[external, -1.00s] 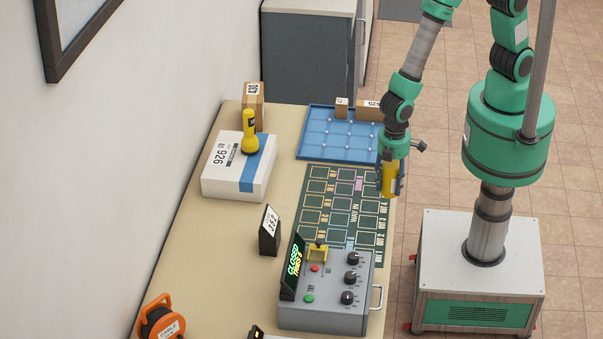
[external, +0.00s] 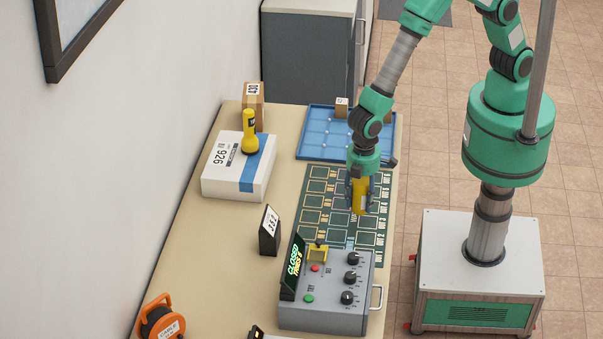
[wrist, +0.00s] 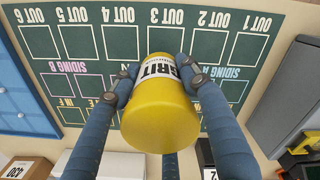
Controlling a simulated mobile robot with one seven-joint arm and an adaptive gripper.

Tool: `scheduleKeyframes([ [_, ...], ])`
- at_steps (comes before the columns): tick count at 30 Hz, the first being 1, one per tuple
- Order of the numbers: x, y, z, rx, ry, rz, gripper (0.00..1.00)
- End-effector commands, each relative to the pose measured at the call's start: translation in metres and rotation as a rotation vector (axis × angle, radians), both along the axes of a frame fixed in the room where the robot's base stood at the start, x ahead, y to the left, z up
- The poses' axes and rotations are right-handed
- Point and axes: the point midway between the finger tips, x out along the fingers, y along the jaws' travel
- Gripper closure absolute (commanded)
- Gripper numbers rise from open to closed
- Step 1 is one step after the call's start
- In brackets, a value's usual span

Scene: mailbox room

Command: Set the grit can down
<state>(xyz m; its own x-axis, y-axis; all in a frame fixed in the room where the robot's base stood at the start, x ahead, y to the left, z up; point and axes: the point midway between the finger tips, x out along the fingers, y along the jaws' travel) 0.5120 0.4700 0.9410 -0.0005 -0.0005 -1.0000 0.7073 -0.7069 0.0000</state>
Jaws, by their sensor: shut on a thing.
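The grit can (external: 361,196) is yellow with a white label reading GRIT, which shows in the wrist view (wrist: 160,117). My gripper (external: 362,190) is shut on it, with fingers on both sides of the can in the wrist view. The can is over the dark green mat (external: 312,215), which carries marked squares labelled OUT, SIDING and WAY IN. In the external view it covers part of the mat's right half. I cannot tell whether its base touches the mat.
A grey control box (external: 325,300) with knobs stands in front of the mat. A blue gridded tray (external: 318,145) lies behind it. A black 352 sign (external: 269,232), a white box (external: 222,180) with a yellow torch (external: 250,135) on it and an orange cable reel (external: 160,320) stand to the left.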

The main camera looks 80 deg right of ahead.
Motion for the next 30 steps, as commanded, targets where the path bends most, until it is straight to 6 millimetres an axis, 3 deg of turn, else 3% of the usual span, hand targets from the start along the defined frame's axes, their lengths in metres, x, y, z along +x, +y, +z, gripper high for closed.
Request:
scheduleKeyframes([
  [9,0.030,0.027,-0.003,0.001,-0.001,0.000,0.98],
  [23,0.033,0.031,-0.004,0.001,-0.001,0.000,0.98],
  [30,0.033,0.030,-0.022,0.000,0.000,0.000,0.98],
])
